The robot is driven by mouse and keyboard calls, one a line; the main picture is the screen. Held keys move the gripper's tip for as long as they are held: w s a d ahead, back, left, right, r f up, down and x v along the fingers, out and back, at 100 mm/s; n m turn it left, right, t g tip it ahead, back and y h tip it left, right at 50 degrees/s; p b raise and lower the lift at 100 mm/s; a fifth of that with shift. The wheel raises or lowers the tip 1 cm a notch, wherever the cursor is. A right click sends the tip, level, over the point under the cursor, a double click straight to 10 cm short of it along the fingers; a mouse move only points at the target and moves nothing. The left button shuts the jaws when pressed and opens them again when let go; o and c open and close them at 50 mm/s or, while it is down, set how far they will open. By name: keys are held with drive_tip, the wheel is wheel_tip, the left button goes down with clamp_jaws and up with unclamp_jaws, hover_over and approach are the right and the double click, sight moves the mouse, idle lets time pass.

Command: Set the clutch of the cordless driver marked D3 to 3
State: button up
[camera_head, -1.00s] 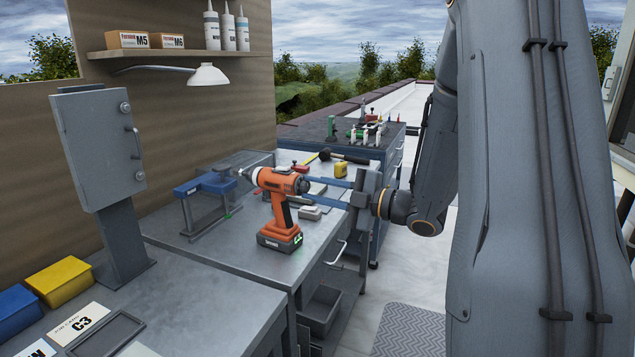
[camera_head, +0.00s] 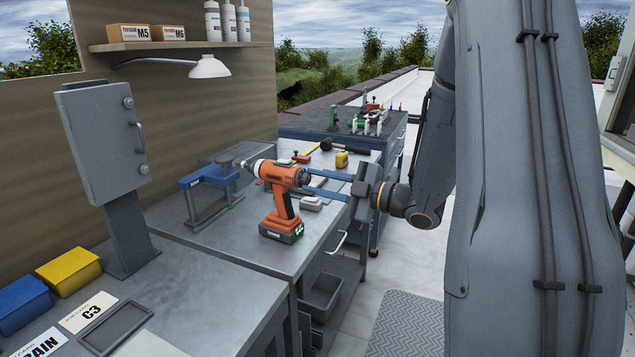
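The cordless driver (camera_head: 277,175) is orange and black and stands upright on its battery base (camera_head: 281,230) on the metal workbench. Its pale nose points left and a dark round end faces right. I cannot read a D3 mark or any clutch number. My gripper (camera_head: 306,180) reaches in from the right with two blue fingers spread apart. Their tips are at the driver's dark right end, one higher and one lower. I cannot tell whether they touch it or grip it, and the far sides of the tips are hidden.
A blue-topped stand (camera_head: 208,176) is left of the driver. A grey cabinet on a post (camera_head: 105,140) stands at left, near a C3 card (camera_head: 88,313). A lamp (camera_head: 209,68) hangs above.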

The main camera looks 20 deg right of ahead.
drive_tip(key=o, duration=0.4)
drive_tip(key=shift+d, duration=0.1)
drive_tip(key=b+v, duration=0.1)
drive_tip(key=v, duration=0.6)
drive_tip(key=shift+s+d, duration=0.2)
drive_tip(key=shift+s, duration=0.05)
